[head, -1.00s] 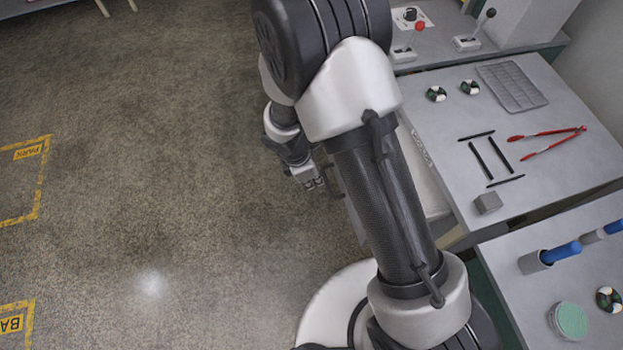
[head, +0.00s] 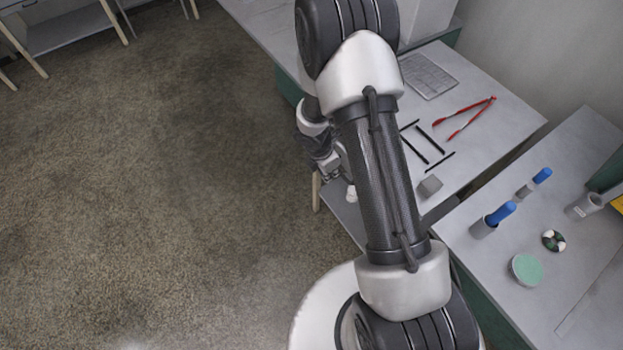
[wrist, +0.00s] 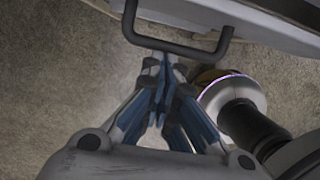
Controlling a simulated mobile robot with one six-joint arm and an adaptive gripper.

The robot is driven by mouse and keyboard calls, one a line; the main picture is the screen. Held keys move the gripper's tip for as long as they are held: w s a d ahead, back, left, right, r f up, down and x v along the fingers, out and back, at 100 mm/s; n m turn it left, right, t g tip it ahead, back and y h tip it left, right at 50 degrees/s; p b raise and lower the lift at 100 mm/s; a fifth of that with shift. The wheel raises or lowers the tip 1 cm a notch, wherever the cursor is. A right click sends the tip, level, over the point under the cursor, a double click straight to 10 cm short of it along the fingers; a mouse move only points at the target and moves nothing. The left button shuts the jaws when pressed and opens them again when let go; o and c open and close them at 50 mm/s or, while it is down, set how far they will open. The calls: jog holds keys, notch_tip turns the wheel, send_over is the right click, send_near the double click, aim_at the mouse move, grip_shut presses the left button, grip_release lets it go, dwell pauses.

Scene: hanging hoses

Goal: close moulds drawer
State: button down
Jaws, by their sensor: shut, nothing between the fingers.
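The drawer (head: 345,212) stands out from the front of the workbench, mostly hidden behind my arm in the head view. No label is readable on it now. In the wrist view its pale front edge (wrist: 240,20) runs across the top, with a dark bar handle (wrist: 178,48) below it. My gripper (wrist: 160,65) is shut and empty, its fingertips close by the handle bar. I cannot tell whether they touch it. In the head view my gripper (head: 335,165) is partly hidden beside my arm, near the drawer's outer end.
The workbench (head: 490,100) holds red tongs (head: 470,115), black rods (head: 431,140), a grey block (head: 429,187) and a grey tray (head: 428,75). The floor at left (head: 150,200) is clear.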

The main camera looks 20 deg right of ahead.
jog(key=shift+w+d+p, duration=0.2)
jog(key=shift+w+d, duration=0.05)
jog(key=shift+d, duration=0.5)
jog(key=shift+w+d+p, duration=0.15)
jog(key=shift+w+d, duration=0.05)
jog(key=shift+d, duration=0.5)
jog(key=s+a+r+p, duration=0.2)
jog(key=a+r+p, duration=0.2)
jog(key=r, duration=0.5)
jog(key=shift+a, duration=1.2)
